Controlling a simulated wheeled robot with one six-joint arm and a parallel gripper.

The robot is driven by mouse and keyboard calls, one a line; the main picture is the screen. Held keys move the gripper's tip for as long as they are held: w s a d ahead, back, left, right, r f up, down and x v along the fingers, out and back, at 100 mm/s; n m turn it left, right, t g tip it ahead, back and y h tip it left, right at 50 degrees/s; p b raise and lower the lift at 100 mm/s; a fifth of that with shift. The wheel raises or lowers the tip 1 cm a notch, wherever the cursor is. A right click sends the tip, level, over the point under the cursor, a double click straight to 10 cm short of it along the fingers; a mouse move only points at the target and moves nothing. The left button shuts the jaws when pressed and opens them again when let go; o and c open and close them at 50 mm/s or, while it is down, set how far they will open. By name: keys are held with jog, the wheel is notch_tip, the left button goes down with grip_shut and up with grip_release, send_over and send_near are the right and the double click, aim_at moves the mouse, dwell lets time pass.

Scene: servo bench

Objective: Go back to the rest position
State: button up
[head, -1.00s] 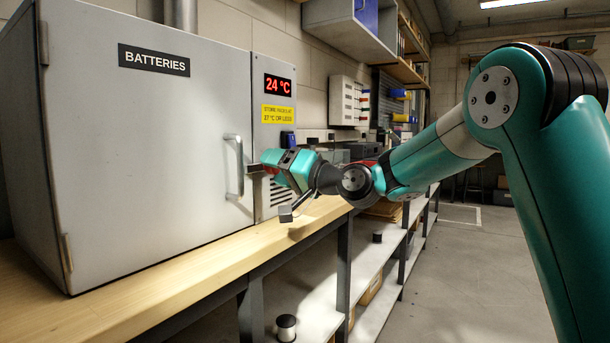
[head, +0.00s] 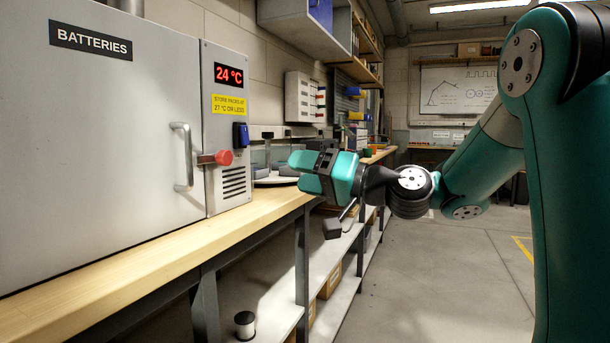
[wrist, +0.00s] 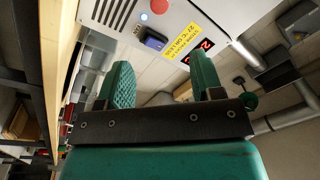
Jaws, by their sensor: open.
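My gripper (head: 312,172) is in the middle of the head view, at the bench's front edge, apart from the battery cabinet and to the right of its red knob. In the wrist view my gripper (wrist: 158,82) shows two green fingers spread apart with nothing between them. The grey battery cabinet (head: 90,150) is shut and has a vertical handle (head: 183,157). A red knob (head: 224,157) on a short bar sits at the seam beside the handle; it also shows in the wrist view (wrist: 159,6).
The wooden bench top (head: 150,255) runs along the cabinet's front. A lower shelf (head: 265,305) holds a spool (head: 245,324) and boxes. A wall cabinet (head: 300,25) hangs above. The floor (head: 440,290) to the right is clear.

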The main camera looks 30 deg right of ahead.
dwell(0.4)
jog(key=s+a+f+n+g+h, duration=0.1)
jog(key=s+a+f+n+g, duration=0.2)
jog(key=s+a+f+g, duration=0.35)
jog(key=s+a+f+n+g, duration=0.3)
jog(key=a+f, duration=0.1)
jog(key=a, duration=0.5)
jog(key=s+f+n+g+h, duration=0.1)
jog(key=s+f+g+h, duration=0.25)
jog(key=s, duration=0.45)
jog(key=s+f+n+g+h, duration=0.25)
jog(key=s+f, duration=0.25)
jog(key=s, duration=0.3)
notch_tip(320, 180, up, 28)
jog(key=p, duration=2.8)
jog(key=shift+d+r+m, duration=0.25)
jog(key=shift+d+m, duration=0.15)
jog(key=shift+m, duration=0.05)
